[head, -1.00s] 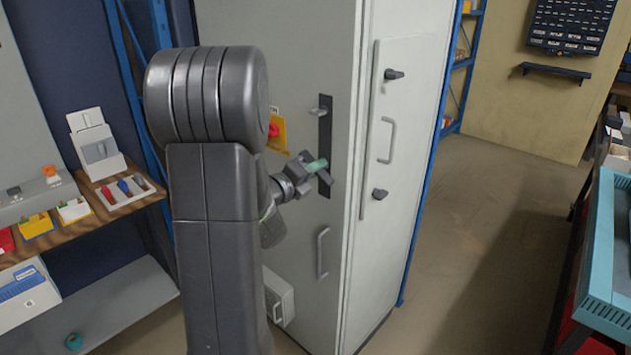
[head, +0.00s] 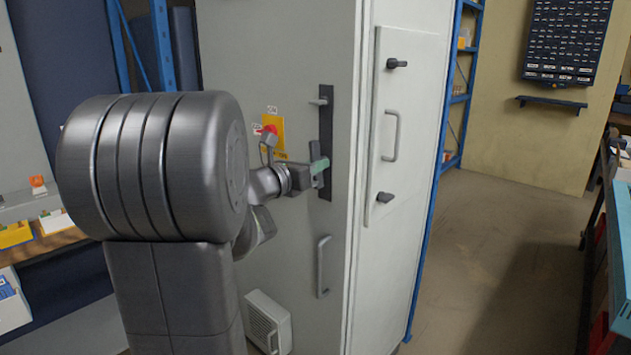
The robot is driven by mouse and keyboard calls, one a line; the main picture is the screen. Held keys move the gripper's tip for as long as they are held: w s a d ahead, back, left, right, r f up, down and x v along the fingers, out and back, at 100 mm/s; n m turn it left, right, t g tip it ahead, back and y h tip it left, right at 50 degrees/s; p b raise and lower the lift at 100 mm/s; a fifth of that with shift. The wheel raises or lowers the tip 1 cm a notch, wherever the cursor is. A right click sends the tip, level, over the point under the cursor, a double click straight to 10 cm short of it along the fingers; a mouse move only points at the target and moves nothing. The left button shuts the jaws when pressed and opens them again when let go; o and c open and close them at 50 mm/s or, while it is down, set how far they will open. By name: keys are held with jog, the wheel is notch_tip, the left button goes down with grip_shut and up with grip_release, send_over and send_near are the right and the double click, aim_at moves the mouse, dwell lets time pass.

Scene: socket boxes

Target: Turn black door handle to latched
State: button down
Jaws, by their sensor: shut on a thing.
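The tall light-grey cabinet (head: 300,50) stands in front of me. Its door carries a dark vertical plate (head: 326,120) with the black door handle (head: 319,181) on it. The handle now looks close to upright, in line with the plate. My gripper (head: 317,168) is at the handle, its green-tipped fingers shut on it. The fingers hide part of the handle, so its exact angle is hard to tell.
A red rotary switch (head: 268,129) on a yellow plate sits left of the handle. A grey pull handle (head: 322,266) is below. The side panel has two small dark latches (head: 396,64) and a pull handle (head: 390,136). Floor to the right is clear.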

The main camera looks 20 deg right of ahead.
jog(key=shift+f+m+b, duration=0.15)
jog(key=shift+m+b, duration=0.65)
jog(key=shift+b, duration=0.05)
jog(key=c, duration=1.5)
grip_release()
jog(key=shift+o, duration=0.2)
jog(key=shift+a, duration=0.1)
jog(key=v, duration=1.3)
jog(key=shift+s+a+p, duration=0.2)
jog(key=shift+a+p, duration=0.1)
jog(key=shift+p, duration=0.15)
jog(key=shift+d, duration=0.15)
